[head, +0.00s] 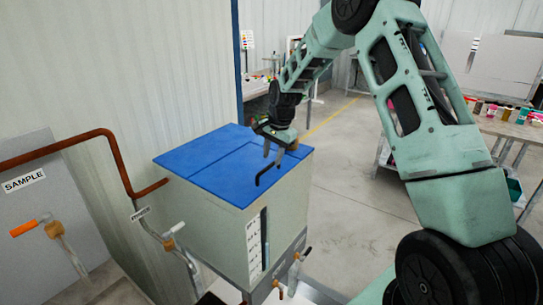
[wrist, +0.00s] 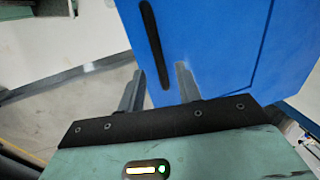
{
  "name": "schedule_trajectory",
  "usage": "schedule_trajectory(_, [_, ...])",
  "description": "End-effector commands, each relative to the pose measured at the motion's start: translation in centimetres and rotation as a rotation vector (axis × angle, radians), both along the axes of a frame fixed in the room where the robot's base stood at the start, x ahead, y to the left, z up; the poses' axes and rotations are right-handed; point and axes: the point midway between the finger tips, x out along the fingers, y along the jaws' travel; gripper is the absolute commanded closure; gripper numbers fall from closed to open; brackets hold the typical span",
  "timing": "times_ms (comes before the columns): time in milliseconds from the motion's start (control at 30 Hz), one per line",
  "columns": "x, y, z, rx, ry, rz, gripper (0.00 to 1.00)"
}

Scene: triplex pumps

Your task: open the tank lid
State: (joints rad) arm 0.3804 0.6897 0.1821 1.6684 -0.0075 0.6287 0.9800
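The tank (head: 225,215) is a pale box with a blue lid (head: 205,155), which lies flat and closed on top. A black bar handle (head: 267,174) sits on the lid near its front right edge. My gripper (head: 273,155) hangs over that part of the lid, just above and behind the handle. In the wrist view, my gripper's two grey fingers (wrist: 159,69) are apart. The black handle (wrist: 152,35) runs between them in the picture, and the blue lid (wrist: 215,45) fills the area beyond. I cannot tell whether the handle is at fingertip depth.
A copper pipe (head: 110,150) and a sample panel (head: 35,215) with an orange-handled valve (head: 25,228) stand left of the tank. Small valves (head: 295,268) sit at its front right corner. A cluttered table (head: 510,128) stands at right. The floor (head: 350,190) between is clear.

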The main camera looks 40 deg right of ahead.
Motion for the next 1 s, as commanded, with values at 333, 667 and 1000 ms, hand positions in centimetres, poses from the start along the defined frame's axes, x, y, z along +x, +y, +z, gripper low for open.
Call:
schedule_trajectory(333, [0.5, 0.2, -2.4, 0.0, 0.0, 0.002, 0.66])
schedule_trajectory(667, [0.5, 0.2, -2.4, -0.001, 0.0, 0.001, 0.99])
schedule_trajectory(1000, [0.2, 0.2, -1.8, -0.008, 0.016, 0.002, 1.0])
